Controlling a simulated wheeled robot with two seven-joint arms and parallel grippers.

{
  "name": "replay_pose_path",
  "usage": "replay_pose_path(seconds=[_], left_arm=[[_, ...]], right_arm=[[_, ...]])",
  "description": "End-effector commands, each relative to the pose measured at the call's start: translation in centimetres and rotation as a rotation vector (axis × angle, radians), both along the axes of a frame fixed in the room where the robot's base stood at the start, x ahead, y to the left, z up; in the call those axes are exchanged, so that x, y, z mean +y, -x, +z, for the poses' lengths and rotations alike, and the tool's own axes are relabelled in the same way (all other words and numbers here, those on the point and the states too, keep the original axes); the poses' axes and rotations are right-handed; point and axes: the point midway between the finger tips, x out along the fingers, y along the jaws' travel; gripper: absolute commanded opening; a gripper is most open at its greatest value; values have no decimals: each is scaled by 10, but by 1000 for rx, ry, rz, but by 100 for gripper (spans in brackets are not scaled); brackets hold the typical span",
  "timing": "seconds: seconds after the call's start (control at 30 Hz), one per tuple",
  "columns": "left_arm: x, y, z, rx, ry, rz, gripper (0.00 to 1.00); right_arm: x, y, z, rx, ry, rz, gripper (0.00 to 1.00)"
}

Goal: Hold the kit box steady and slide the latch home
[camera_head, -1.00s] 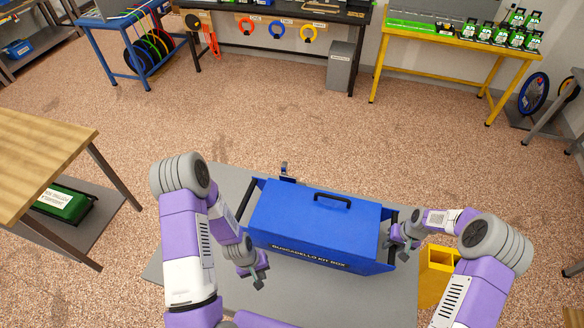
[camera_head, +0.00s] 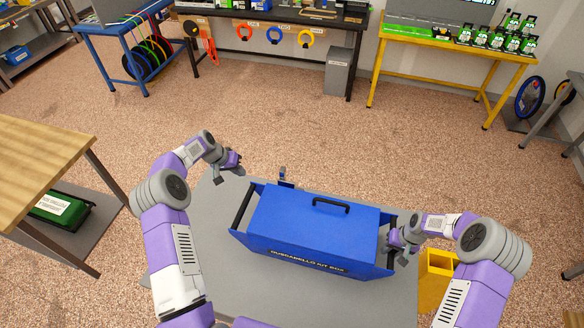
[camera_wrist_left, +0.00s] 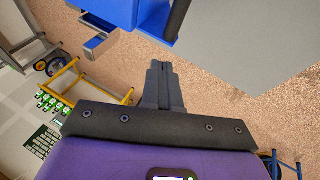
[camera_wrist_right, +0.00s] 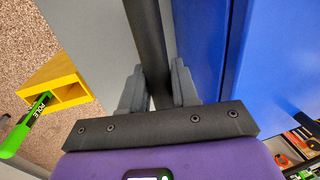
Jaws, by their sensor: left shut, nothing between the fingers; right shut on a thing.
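The blue kit box (camera_head: 315,222) stands on a grey table, its lid shut with a black handle on top. Black bars run along its left and right ends. A small grey metal latch (camera_head: 283,176) sticks up at its far side, left of the middle; a grey metal piece also shows beside the box in the left wrist view (camera_wrist_left: 97,45). My left gripper (camera_head: 237,166) is shut and empty, left of the latch and apart from the box. My right gripper (camera_head: 398,244) is shut on the right end bar, which passes between its fingers in the right wrist view (camera_wrist_right: 153,88).
The grey table (camera_head: 215,275) is bare around the box. A yellow bin (camera_head: 434,275) stands beyond its right edge; a green item shows in it in the right wrist view (camera_wrist_right: 25,125). A wooden table (camera_head: 40,165) is at far left. Open floor lies behind.

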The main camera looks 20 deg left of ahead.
Motion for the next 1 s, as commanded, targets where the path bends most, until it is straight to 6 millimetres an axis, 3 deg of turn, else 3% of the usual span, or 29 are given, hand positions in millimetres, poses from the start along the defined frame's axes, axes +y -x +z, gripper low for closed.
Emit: replay_pose_path(seconds=[0.13,0.33,0.47,0.9,1.0], left_arm=[[-12,-20,34,-108,47,-138,0],[-19,-29,50,-169,68,-215,0],[-27,-34,39,-172,69,-221,0],[-64,-64,-25,-170,67,-219,0],[-73,-66,-27,-172,65,-221,0]], right_arm=[[3,4,-3,11,-3,4,0],[2,4,-3,10,-3,4,0],[2,4,-3,11,-3,3,0],[2,4,-3,10,-3,3,0],[2,3,-3,10,-3,3,0]])
